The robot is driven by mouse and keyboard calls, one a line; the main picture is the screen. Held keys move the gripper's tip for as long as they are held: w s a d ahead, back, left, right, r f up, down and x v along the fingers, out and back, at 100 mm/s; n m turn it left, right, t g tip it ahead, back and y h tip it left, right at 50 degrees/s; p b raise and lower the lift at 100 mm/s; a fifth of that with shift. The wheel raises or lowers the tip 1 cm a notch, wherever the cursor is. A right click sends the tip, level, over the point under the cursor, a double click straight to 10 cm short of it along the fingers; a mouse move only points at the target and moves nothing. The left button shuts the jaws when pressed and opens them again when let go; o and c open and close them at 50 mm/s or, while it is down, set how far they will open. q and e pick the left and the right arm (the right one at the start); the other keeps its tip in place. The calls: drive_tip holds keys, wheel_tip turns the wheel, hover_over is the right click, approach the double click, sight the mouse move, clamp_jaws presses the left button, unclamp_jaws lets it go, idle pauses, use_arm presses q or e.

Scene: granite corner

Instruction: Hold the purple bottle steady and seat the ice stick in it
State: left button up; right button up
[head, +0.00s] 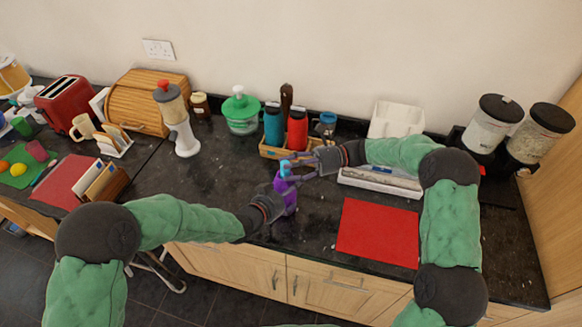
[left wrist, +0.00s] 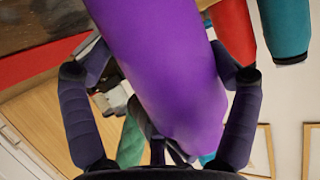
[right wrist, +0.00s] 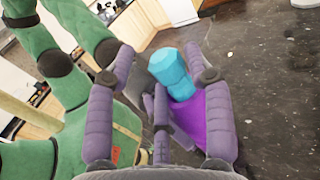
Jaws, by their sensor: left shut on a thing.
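The purple bottle (head: 290,197) stands roughly upright above the counter near its front edge, and my left gripper (head: 277,203) is shut on it. In the left wrist view the bottle (left wrist: 165,70) fills the space between the fingers. The light-blue ice stick (head: 285,168) is at the top of the bottle. In the right wrist view the ice stick (right wrist: 172,72) sticks up at the purple bottle (right wrist: 190,122). My right gripper (right wrist: 160,65) has its fingers apart around the ice stick, with a gap on the left side. How deep the stick sits is hidden.
A red mat (head: 378,232) lies on the counter to the right. Behind the grippers, a wooden caddy (head: 272,152) holds a teal and a red bottle. A white blender-like device (head: 180,125) stands left of them. Dark counter is clear left of the bottle.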

drive_tip(key=shift+s+f, duration=0.1)
drive_tip(key=shift+f, duration=0.35)
drive_tip(key=shift+d, duration=0.25)
drive_tip(key=v, duration=1.1)
drive_tip(key=shift+d+r, duration=0.25)
drive_tip(key=shift+d, duration=0.05)
use_arm(q)
drive_tip(key=o, duration=1)
drive_tip(key=shift+o, duration=0.2)
